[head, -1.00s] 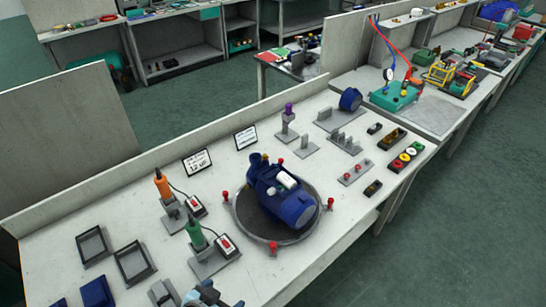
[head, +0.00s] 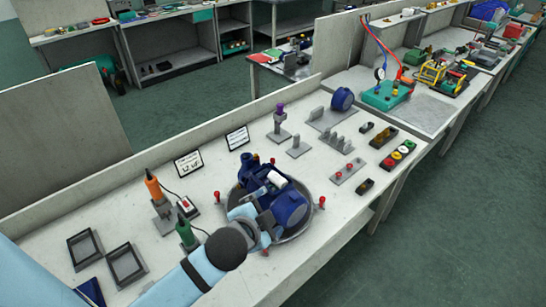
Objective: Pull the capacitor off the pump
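The blue pump (head: 291,208) sits on a round dark turntable (head: 310,232) with red knobs around its rim. The capacitor (head: 277,180), a small white cylinder, shows on the upper side of the pump. My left arm comes in from the lower left, and my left gripper (head: 266,203) is over the near side of the pump, close to the capacitor. My own wrist hides part of the pump and turntable. The finger tips are too small and covered to tell whether they touch the capacitor. My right gripper is not in view.
Orange (head: 153,187) and green (head: 185,232) handled tools stand in grey holders left of the pump. Two dark empty trays (head: 126,263) lie at the left. Grey stands (head: 299,146) and a button box (head: 399,155) are beyond the pump.

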